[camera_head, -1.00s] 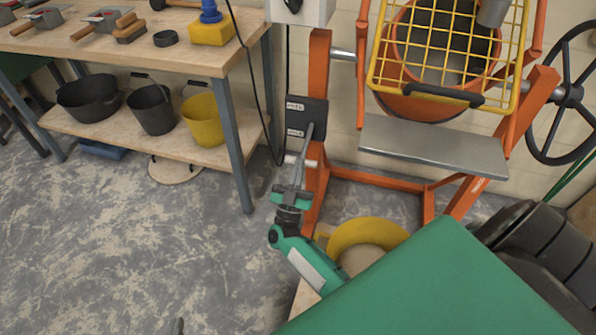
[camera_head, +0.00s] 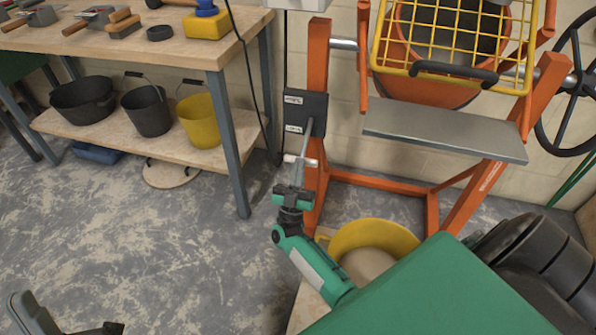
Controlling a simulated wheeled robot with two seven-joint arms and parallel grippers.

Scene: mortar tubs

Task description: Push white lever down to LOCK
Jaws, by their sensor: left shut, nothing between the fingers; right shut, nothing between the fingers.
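The black switch plate (camera_head: 293,107) with two white labels is on the orange post of the mixer; the lettering is too small to read. A white lever end (camera_head: 290,158) sticks out just below the plate, partly hidden behind my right gripper. My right gripper (camera_head: 308,124) reaches up from its green wrist, its slim grey fingers shut and empty. Their tips overlap the lower edge of the plate; I cannot tell if they touch it or the lever. My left gripper (camera_head: 65,322) is partly in view at the bottom left corner, cut off by the frame.
The orange mixer with its yellow grid (camera_head: 450,45) and grey shelf (camera_head: 445,132) stands right of the post. A workbench (camera_head: 130,48) with tools and buckets is at left. The floor between is clear.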

